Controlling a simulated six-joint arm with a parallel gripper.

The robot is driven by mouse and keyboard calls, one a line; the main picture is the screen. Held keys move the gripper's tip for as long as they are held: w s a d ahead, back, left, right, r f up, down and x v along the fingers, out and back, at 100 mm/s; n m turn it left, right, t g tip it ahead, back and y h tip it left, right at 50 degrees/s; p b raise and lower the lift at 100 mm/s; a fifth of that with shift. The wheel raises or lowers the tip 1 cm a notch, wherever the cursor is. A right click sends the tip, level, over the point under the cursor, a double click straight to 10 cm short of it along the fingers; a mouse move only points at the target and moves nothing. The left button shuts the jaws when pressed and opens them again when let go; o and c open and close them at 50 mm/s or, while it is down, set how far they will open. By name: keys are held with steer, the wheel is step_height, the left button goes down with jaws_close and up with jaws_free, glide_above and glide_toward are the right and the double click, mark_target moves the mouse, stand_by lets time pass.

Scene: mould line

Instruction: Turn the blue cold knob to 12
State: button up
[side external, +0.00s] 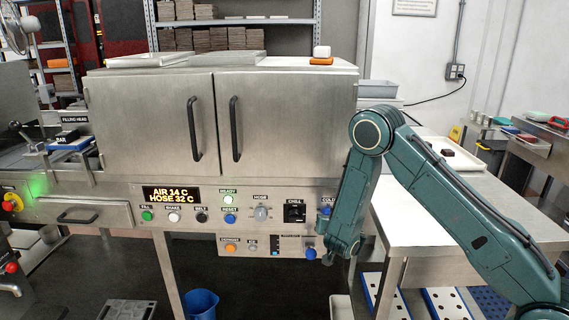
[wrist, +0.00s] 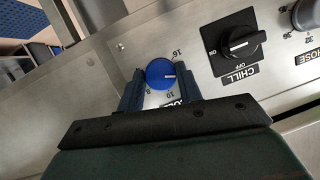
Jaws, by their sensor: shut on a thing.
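The blue cold knob (wrist: 160,73) is between the two fingers of my gripper (wrist: 161,77) in the wrist view, which shows the panel upside down. The fingers are shut on the knob's sides. Its white pointer line points toward the finger at the right. The printed 16, 8 and 10 show around it; the 12 does not show, and the finger at the right covers that part of the scale. In the side external view the cold knob (side external: 326,211) sits under its label, just left of my arm, which hides my fingers.
The black chill switch (wrist: 240,43) is beside the knob, and a grey hose knob (wrist: 305,14) is farther right. In the side external view a display (side external: 171,195) reads AIR 14 C and HOSE 32 C. A steel table (side external: 425,220) stands at the right.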

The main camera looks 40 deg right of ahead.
steer(key=shift+m+t, duration=0.3)
steer(key=shift+m, duration=0.1)
steer(key=o, duration=1)
steer(key=shift+s, duration=0.1)
steer(key=v, duration=1.2)
steer(key=shift+d+r, duration=0.1)
steer(key=shift+r, duration=0.05)
